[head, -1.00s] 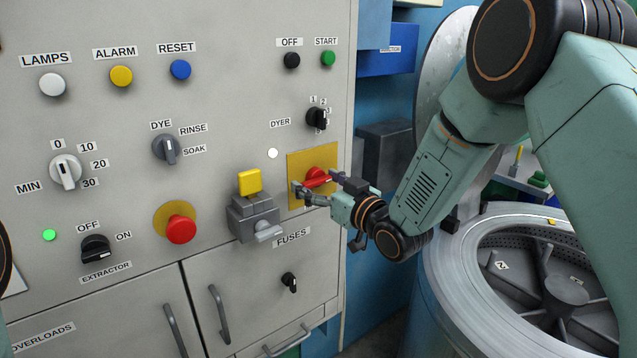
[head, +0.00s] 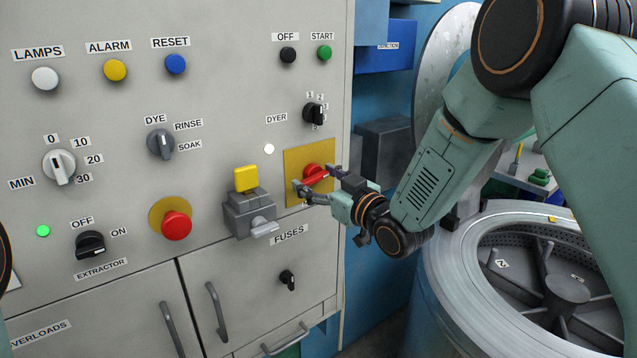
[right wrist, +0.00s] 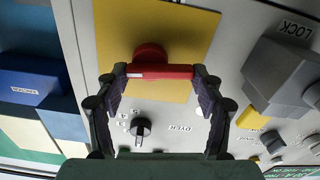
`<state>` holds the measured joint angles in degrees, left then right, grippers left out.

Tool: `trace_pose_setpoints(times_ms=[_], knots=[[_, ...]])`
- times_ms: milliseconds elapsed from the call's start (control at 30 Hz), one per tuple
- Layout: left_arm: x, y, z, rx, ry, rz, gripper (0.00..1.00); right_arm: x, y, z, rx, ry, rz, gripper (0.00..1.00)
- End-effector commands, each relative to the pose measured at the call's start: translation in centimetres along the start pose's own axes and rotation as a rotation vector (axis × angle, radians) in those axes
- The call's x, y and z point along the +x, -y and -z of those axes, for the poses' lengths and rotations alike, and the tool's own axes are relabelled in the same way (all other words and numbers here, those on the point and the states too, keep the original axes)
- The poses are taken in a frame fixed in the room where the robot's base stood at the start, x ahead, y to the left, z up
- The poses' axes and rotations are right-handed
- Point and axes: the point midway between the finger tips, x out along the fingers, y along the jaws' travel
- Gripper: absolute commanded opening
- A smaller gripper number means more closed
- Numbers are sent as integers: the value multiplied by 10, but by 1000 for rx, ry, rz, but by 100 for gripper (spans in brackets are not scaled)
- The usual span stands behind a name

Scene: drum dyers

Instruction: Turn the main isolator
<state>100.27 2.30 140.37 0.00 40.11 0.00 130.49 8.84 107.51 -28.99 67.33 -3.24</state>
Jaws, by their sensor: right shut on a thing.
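The main isolator is a red rotary handle (head: 313,175) on a yellow square plate (head: 294,158) at the right edge of the grey panel. In the right wrist view its red bar (right wrist: 160,71) lies level across the yellow plate (right wrist: 190,25). My right gripper (head: 315,181) is shut on the bar, with one fingertip at each end, as the right wrist view also shows. In the head view the bar runs at a slight slant, higher at its right end. My left gripper is out of view.
A grey switch box with a yellow top (head: 247,178) sits just left of the plate, and a DYER selector (head: 315,113) above it. A red mushroom button (head: 176,225) is farther left. A round metal drum (head: 455,290) stands at lower right.

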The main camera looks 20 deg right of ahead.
Motion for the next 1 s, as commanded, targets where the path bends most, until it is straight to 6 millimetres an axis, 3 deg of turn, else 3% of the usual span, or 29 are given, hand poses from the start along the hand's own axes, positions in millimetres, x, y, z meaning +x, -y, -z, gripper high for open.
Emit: trace_pose_setpoints(times_ms=[1000], knots=[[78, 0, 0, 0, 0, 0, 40, 0, -1, -16, -953, -1, 0, 36]])
